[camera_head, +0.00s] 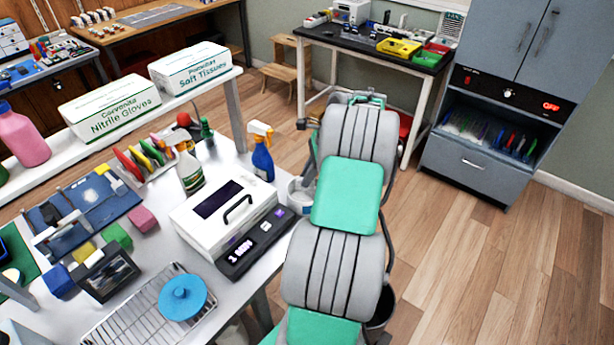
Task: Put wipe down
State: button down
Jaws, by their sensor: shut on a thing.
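My arm, in grey and green, rises through the middle of the head view and bends away from me at the top. Its far end is hidden behind its own links, so I cannot make out my gripper or anything in it. No wipe can be clearly identified. A small white patch (90,196) lies on a blue mat (70,212) at the left of the white table (232,312); I cannot tell what it is. A white-and-grey round item (298,192) shows partly behind my arm, at the table's right edge.
A white lidded device (222,205) with a lit display stands beside my arm. Spray bottles (262,152) stand behind it. A wire rack (135,318) bears a blue disc (183,297). Coloured blocks (117,236) lie left. Floor to the right is clear before a grey cabinet (470,165).

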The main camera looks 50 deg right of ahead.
jog(key=shift+f, duration=0.15)
jog(key=shift+f, duration=0.45)
jog(key=c, duration=1.4)
grip_release()
jog(key=shift+r, duration=0.15)
